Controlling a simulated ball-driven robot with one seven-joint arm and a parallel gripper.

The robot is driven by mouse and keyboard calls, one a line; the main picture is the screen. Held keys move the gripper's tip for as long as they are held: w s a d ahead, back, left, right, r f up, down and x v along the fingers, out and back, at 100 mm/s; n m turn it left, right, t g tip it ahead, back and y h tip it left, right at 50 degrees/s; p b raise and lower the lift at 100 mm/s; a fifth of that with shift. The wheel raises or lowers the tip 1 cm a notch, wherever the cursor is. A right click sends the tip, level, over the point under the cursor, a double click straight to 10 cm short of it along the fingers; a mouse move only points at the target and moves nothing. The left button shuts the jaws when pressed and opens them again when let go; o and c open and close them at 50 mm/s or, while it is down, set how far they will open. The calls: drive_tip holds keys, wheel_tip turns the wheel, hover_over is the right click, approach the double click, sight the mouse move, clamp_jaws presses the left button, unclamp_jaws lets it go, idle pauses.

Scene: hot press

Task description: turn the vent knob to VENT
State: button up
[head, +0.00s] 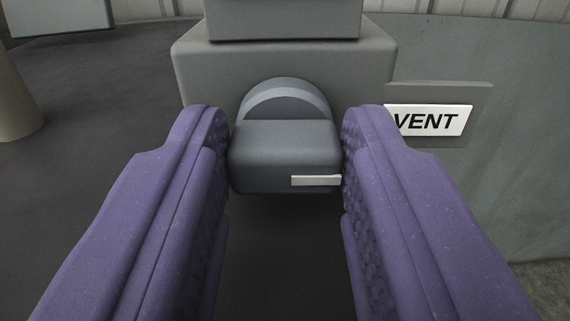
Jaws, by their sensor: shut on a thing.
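The vent knob (283,155) is a dark grey block with a white marker strip near its lower right edge. It sits in front of a round collar (286,100) on a grey housing (220,72). The white strip lies level and points right, toward the side of the VENT label.
A dark grey surface (80,110) spreads to the left, with a tan cylinder (14,100) at the far left edge. A lighter grey curved wall (530,150) stands at the right. A grey block (284,18) sits atop the housing.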

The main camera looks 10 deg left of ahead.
drive_tip(key=o, duration=1)
drive_tip(key=shift+o, duration=0.2)
drive_tip(key=shift+s, duration=0.1)
drive_tip(key=s+d, duration=0.1)
drive_tip(key=s, duration=0.6)
drive_tip(key=shift+s+d+p, duration=0.25)
drive_tip(key=shift+p, duration=0.2)
drive_tip(key=shift+w, duration=0.1)
